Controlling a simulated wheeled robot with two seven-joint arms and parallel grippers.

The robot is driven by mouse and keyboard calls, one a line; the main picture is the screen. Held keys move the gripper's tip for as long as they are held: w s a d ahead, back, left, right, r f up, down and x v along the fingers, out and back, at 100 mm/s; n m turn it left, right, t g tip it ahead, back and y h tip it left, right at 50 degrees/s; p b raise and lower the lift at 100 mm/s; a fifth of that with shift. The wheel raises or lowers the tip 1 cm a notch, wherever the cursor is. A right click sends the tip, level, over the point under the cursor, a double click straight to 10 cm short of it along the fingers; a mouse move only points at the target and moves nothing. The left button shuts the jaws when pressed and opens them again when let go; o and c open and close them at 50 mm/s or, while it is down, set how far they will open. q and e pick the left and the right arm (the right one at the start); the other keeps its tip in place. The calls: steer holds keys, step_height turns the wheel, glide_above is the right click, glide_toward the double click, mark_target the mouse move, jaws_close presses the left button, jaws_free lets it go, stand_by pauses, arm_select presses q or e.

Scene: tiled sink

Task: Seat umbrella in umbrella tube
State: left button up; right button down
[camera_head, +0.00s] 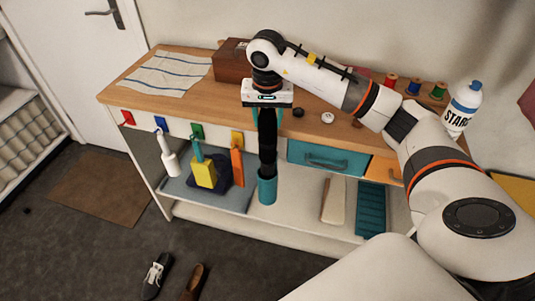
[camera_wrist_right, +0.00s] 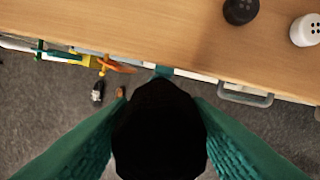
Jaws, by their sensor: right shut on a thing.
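The black umbrella (camera_head: 268,145) hangs upright from my right gripper (camera_head: 267,114) in front of the bench. The gripper's teal fingers are shut on its upper part. The teal umbrella tube (camera_head: 267,191) stands upright on the lower shelf, directly below. The umbrella's lower end meets the tube's mouth and appears to enter it; how deep I cannot tell. In the right wrist view the dark umbrella (camera_wrist_right: 160,130) fills the space between the fingers and hides most of the tube. My left gripper is not in view.
The wooden benchtop (camera_head: 195,95) lies behind the umbrella, with a brown box (camera_head: 231,62), thread spools (camera_head: 413,86) and a starch bottle (camera_head: 463,106). A yellow-and-teal brush (camera_head: 204,173) and an orange item (camera_head: 237,166) hang left of the tube. A teal drawer (camera_head: 325,157) is at right.

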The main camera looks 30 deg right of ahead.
mark_target(268, 154)
step_height(268, 154, down, 13)
steer(key=shift+f+p, duration=0.15)
steer(key=shift+p, duration=0.35)
steer(key=shift+f, duration=0.2)
steer(key=c, duration=0.7)
jaws_free()
steer(key=shift+c, duration=0.2)
steer(key=shift+r, duration=0.1)
